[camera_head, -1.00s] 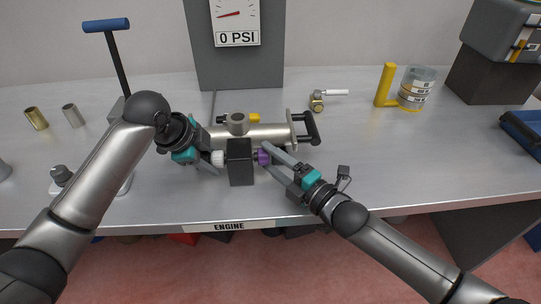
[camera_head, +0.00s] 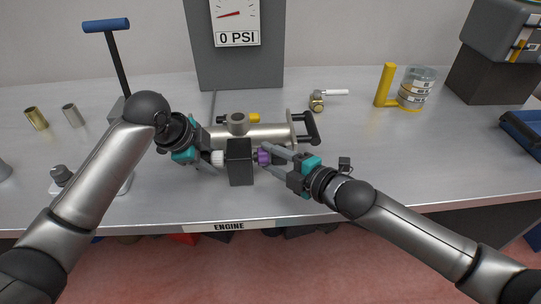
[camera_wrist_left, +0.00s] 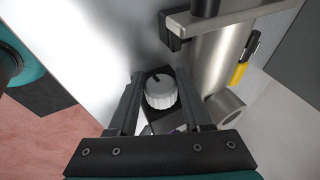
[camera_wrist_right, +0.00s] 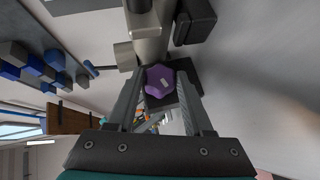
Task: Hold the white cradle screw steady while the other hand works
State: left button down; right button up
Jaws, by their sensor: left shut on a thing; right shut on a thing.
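The white cradle screw (camera_head: 217,158) is a ribbed white knob on the left side of a black block (camera_head: 240,165). It also shows in the left wrist view (camera_wrist_left: 161,92). My left gripper (camera_head: 208,158) is shut on it, with one finger on each side. A purple knob (camera_head: 263,156) sits on the block's right side, and it shows in the right wrist view (camera_wrist_right: 160,82). My right gripper (camera_head: 268,160) is shut on this purple knob. A silver cylinder (camera_head: 265,133) with a black handle lies behind the block.
A gauge panel (camera_head: 240,65) reading 0 PSI stands behind. A brass valve (camera_head: 317,102), a yellow-handled jar (camera_head: 413,90) and two small metal sleeves (camera_head: 37,119) stand around on the bench. A blue T-handle (camera_head: 106,25) rises at left. The bench's right middle is clear.

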jog(key=m+g, duration=0.1)
jog(key=g+h, duration=0.1)
jog(key=g, duration=0.1)
jog(key=m+g, duration=0.1)
jog(key=shift+w+r+m, duration=0.25)
jog(key=shift+r+m, duration=0.05)
jog(key=shift+r, duration=0.05)
jog(key=m+g, duration=0.1)
jog(key=g, duration=0.1)
jog(key=g+h, duration=0.1)
jog(key=g, duration=0.1)
jog(key=shift+w+m, duration=0.15)
jog(key=shift+m, duration=0.25)
jog(key=o, duration=1.1)
